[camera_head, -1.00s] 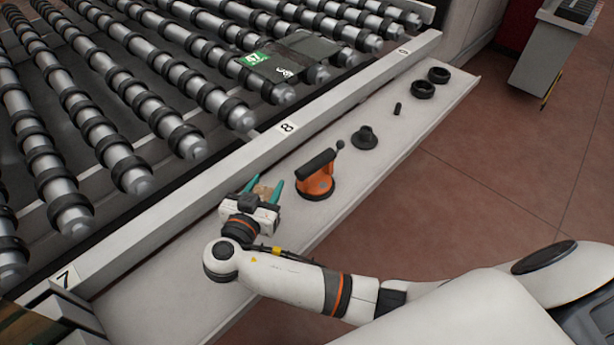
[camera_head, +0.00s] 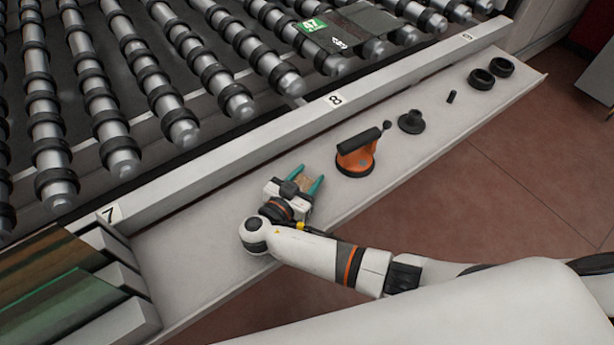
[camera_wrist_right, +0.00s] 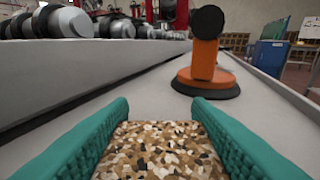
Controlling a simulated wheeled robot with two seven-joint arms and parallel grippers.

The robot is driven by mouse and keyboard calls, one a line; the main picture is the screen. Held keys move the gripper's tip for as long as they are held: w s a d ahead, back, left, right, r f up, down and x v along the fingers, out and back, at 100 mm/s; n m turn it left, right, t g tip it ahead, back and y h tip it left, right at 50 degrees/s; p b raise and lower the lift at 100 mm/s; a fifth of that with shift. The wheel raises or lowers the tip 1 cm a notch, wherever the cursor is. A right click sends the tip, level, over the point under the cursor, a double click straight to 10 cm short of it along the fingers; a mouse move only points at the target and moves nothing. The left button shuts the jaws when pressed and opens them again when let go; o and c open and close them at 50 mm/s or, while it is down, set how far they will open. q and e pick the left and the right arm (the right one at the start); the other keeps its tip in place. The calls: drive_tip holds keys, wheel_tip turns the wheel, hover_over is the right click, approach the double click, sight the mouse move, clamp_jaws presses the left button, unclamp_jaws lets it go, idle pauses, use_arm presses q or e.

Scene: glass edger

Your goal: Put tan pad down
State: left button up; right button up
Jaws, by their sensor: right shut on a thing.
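The tan pad (camera_wrist_right: 162,150) is a speckled brown, cream and black block between the green fingers of my right gripper in the right wrist view. My right gripper (camera_head: 305,182) is shut on it, low over the pale ledge (camera_head: 210,230) beside the roller conveyor. In the head view the pad (camera_head: 304,181) is a small tan patch between the fingers. Whether its underside touches the ledge is hidden. My left gripper is not in view.
An orange suction lifter (camera_head: 355,160) with a black handle stands just beyond the gripper; it also shows in the right wrist view (camera_wrist_right: 205,65). A black knob (camera_head: 411,122), a small black peg (camera_head: 451,97) and black rings (camera_head: 482,79) lie farther along. Ledge left of the gripper is clear.

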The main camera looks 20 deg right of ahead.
drive_tip(key=o, duration=0.9)
drive_tip(key=shift+o, duration=0.2)
drive_tip(key=shift+r, duration=0.1)
drive_tip(key=shift+s+a, duration=0.2)
drive_tip(key=shift+a, duration=0.05)
drive_tip(key=b+v, duration=0.3)
drive_tip(key=v, duration=0.7)
drive_tip(key=shift+s+a, duration=0.2)
drive_tip(key=shift+a, duration=0.05)
drive_tip(key=shift+s+a, duration=0.25)
drive_tip(key=shift+s, duration=0.05)
